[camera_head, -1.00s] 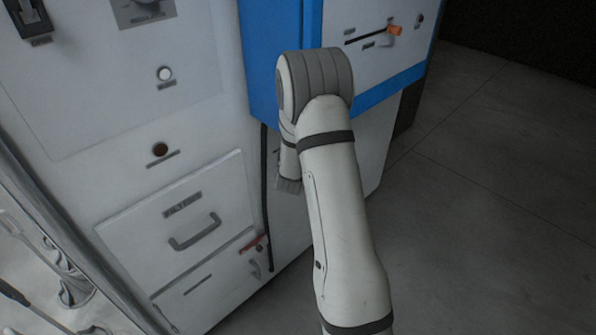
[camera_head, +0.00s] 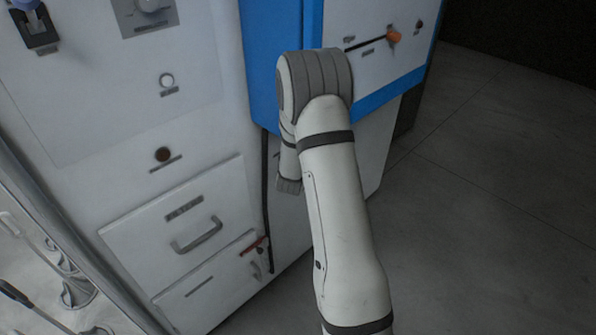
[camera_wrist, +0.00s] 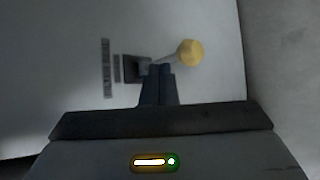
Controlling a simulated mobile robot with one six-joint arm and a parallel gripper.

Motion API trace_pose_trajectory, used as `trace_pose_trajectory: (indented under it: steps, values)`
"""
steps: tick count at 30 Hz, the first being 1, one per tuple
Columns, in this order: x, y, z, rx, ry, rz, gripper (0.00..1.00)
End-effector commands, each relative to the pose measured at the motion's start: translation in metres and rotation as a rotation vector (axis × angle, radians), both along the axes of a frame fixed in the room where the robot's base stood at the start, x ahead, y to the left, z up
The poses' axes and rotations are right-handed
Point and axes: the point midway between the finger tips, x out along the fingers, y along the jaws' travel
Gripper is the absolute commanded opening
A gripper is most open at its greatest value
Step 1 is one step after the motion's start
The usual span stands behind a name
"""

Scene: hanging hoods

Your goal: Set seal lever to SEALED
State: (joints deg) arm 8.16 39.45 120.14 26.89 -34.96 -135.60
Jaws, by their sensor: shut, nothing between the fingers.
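In the wrist view a lever with a round yellow knob (camera_wrist: 190,53) sticks out from a dark square base (camera_wrist: 136,69) on a pale panel. Its stem points right, toward the knob. Two small label plates lie left of the base; their text is too small to read, so I cannot confirm this is the seal lever. My gripper (camera_wrist: 160,70) is shut and empty. Its fingertips are just below the stem in the picture, between base and knob; I cannot tell whether they touch it. In the head view my arm hides the gripper and this lever.
The head view shows a white cabinet with a drawer (camera_head: 181,218), a red handle (camera_head: 255,245), a blue-tipped lever (camera_head: 36,28) and a dark round button (camera_head: 162,154). A blue-framed panel carries an orange knob (camera_head: 393,37). Open grey floor (camera_head: 480,220) lies right.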

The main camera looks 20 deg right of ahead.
Motion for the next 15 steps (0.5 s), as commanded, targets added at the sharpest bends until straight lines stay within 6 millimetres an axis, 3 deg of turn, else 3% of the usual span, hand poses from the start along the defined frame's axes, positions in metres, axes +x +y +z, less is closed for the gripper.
trace_pose_trajectory:
  steps: [8, 15]
  values:
    - [0.006, 0.023, -0.028, 0.000, 0.003, -0.003, 0.00]
    - [-0.026, 0.043, 0.007, 0.000, -0.003, -0.003, 0.00]
